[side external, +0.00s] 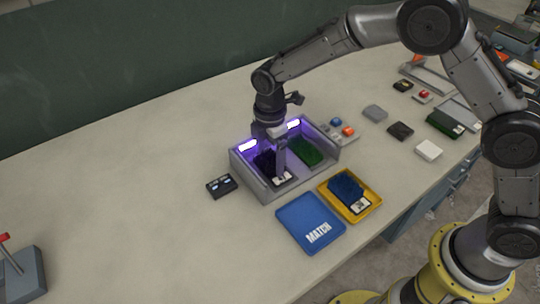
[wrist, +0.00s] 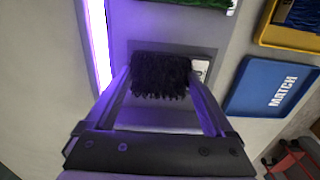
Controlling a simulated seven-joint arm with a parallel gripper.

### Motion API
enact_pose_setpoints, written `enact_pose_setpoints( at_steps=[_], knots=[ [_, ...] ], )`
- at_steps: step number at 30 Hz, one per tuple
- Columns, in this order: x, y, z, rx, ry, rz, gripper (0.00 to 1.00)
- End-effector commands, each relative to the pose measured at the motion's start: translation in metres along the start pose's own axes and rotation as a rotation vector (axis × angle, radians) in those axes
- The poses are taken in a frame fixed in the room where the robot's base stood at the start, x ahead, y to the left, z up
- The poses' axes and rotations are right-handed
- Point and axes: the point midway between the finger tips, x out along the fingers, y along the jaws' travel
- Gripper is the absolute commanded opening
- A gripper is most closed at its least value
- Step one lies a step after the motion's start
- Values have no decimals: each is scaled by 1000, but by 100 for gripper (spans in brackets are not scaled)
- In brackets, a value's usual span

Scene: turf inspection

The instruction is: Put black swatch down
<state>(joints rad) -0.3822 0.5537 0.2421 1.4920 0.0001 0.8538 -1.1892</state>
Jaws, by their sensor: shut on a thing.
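The black swatch (side external: 264,163) is a dark tufted piece with a white label end, in the left part of the grey lit box (side external: 327,161). In the wrist view the black swatch (wrist: 160,76) is between the two fingers of my gripper (wrist: 160,82), which is shut on it. My gripper (side external: 279,155) points down into the box in the side view. A green swatch (side external: 305,152) lies in the right part of the box. I cannot tell whether the black swatch touches the box floor.
A blue MATCH tray (side external: 296,213) lies empty in front of the box. Beside it a yellow tray (side external: 372,184) holds a blue swatch (side external: 346,187). A small black display unit (side external: 221,186) sits left of the box. Several small blocks lie to the right. The table's left side is mostly clear.

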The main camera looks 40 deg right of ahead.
Motion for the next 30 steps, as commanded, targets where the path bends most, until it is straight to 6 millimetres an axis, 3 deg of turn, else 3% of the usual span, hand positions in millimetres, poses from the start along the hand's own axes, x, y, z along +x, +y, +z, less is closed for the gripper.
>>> enact_pose_setpoints(
  at_steps=[6, 7, 8, 19, 23, 30],
  knots=[
    [5, 0, 0, 0, 0, 0, 29],
    [5, 0, 0, 0, 0, 1, 93],
    [5, 0, 0, 0, 0, 1, 99],
    [2, 0, 0, 0, 0, 1, 100],
    [-18, 1, 0, 0, 2, 5, 100],
    [-70, 3, 3, 0, 2, 6, 100]
  ],
)
